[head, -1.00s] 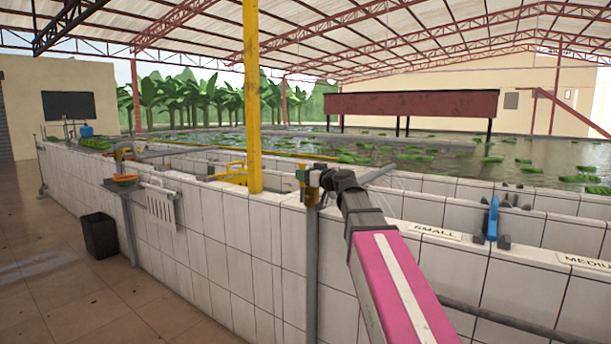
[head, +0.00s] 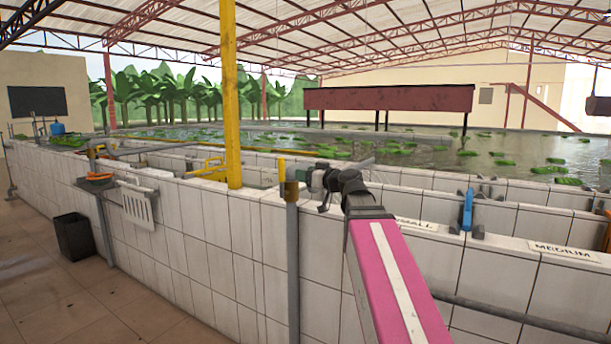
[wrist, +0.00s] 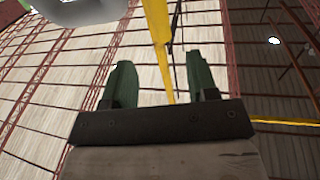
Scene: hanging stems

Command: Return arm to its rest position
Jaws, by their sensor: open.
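My gripper (wrist: 163,80) shows in the wrist view with its two green fingers apart and nothing between them but background. It points up toward the roof. In the head view my arm (head: 395,280), with a pink link and a white stripe, reaches from the bottom right up to a dark wrist (head: 348,185) over the tiled tank wall. The gripper fingers cannot be made out clearly there.
A tiled tank wall (head: 240,245) runs across the front. A grey pipe post (head: 292,240) and a yellow column (head: 231,100) stand left of my arm. A black bin (head: 73,236) is on the floor at left, where the floor is open. Green bunches (head: 400,150) float in the water behind.

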